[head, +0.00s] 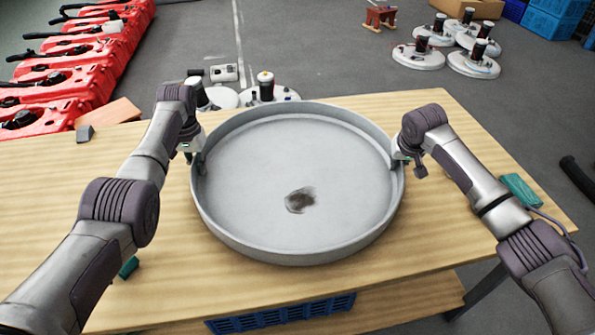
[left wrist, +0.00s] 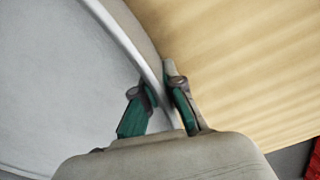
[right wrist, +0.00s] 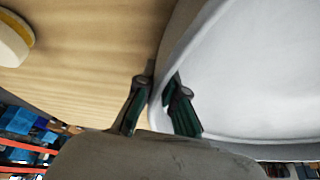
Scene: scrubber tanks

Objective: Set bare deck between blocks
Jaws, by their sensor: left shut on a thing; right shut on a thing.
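The bare deck is a wide, round, shallow grey pan (head: 300,160) with a raised rim and a dark smudge inside. It is over the middle of the wooden table; I cannot tell whether its underside touches the tabletop. My left gripper (head: 198,163) is shut on its left rim, with one finger on each side of the wall in the left wrist view (left wrist: 158,92). My right gripper (head: 399,157) is shut on the right rim, also in the right wrist view (right wrist: 162,90). A green block (head: 520,190) lies at right, another (head: 128,268) at left, partly behind my arm.
The wooden table (head: 455,125) has bare room on both sides of the pan. A dark grey block (head: 84,133) sits at its back left. Round machine heads (head: 267,88) stand just behind the pan. Red machines (head: 70,75) line the left; a blue crate (head: 280,315) is below.

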